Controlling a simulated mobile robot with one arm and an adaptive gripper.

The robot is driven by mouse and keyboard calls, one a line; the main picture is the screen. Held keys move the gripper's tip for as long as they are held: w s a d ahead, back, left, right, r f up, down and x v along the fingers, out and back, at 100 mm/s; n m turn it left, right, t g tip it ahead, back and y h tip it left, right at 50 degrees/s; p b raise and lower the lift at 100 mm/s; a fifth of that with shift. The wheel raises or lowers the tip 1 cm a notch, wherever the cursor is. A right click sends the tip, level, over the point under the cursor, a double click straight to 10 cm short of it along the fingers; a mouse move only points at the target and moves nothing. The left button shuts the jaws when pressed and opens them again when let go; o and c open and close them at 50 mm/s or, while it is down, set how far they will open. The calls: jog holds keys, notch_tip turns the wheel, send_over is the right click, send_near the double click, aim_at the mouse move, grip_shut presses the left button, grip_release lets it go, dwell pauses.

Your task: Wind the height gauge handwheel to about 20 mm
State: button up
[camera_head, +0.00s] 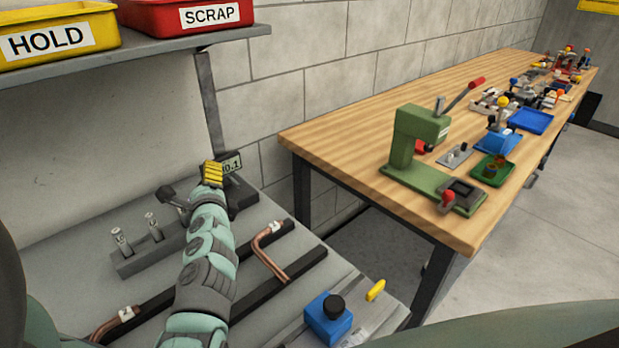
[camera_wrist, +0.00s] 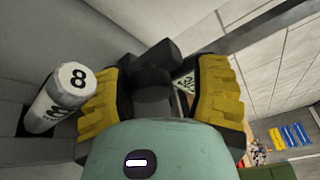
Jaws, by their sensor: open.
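The height gauge (camera_head: 238,190) is a dark device at the back of the grey bench, beside the wall post. Its small display shows digits ending in "0.1"; my gripper hides the start of the reading. My gripper (camera_head: 213,174) is at the gauge, and its yellow finger pads overlap it in the head view. In the wrist view my gripper (camera_wrist: 155,92) is open, with one yellow finger on each side of a dark round knob (camera_wrist: 152,84), apparently the handwheel. I cannot tell whether the pads touch it.
A block with several upright pins (camera_head: 150,246) stands left of my arm; a white pin marked "8" (camera_wrist: 72,78) is close by my left finger. A bent copper tube (camera_head: 268,255) lies on dark rails. A blue block with black knob (camera_head: 328,318) is at front.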

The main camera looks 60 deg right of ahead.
jog(key=r, duration=0.7)
jog(key=shift+s+d, duration=0.15)
jog(key=shift+d, duration=0.1)
jog(key=shift+a+r, duration=0.1)
jog(key=shift+r, duration=0.7)
jog(key=shift+o, duration=0.4)
